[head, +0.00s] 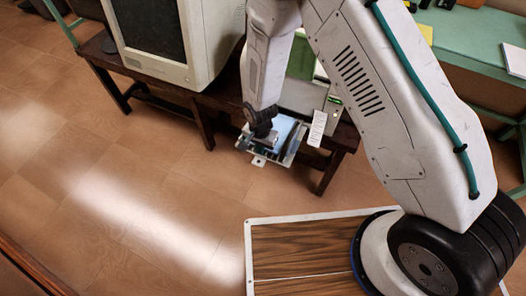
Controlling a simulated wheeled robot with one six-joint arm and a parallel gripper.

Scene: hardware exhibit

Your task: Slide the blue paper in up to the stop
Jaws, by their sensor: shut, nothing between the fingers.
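The blue paper (285,127) shows as a light-blue patch in a pale metal tray (256,160) that sticks out at the front of a light-coloured machine (308,97). My gripper (266,140) is over the left part of the tray, pointing down. It is shut and holds nothing. It hides part of the paper. Whether it touches the paper is not clear. My arm hides much of the machine, and the stop cannot be made out.
A beige monitor (190,45) stands left of the machine on a dark wooden table (196,112). A white tag (318,128) hangs by the tray's right side. A green table (462,45) stands at the upper right. The tiled floor in front is clear.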

